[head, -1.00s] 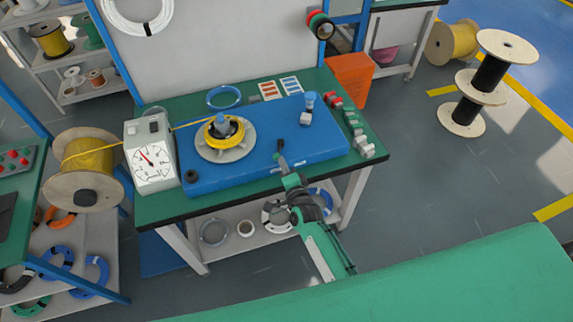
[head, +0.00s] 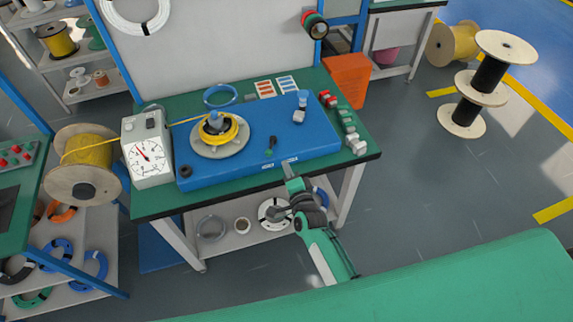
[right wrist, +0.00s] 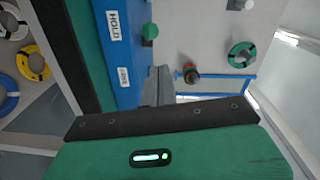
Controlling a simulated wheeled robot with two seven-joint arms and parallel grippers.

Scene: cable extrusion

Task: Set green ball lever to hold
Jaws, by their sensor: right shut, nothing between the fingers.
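The green ball lever (head: 269,153) stands on the blue panel (head: 325,140), near its front edge. Its green ball is beside the left of two white labels in the head view. In the right wrist view the green ball (right wrist: 150,32) is level with the label reading HOLD (right wrist: 113,25); the other label (right wrist: 123,77) is nearer my gripper. My right gripper (head: 288,170) is shut and empty at the bench's front edge, apart from the lever. Its fingers (right wrist: 158,85) also show in the right wrist view. My left gripper is not in view.
A white dial gauge box (head: 146,150) stands left of the panel. A spool with yellow cable (head: 220,136) sits on the panel, and a blue-topped lever (head: 301,105) stands at its right. Several small blocks (head: 350,131) line the bench's right side.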

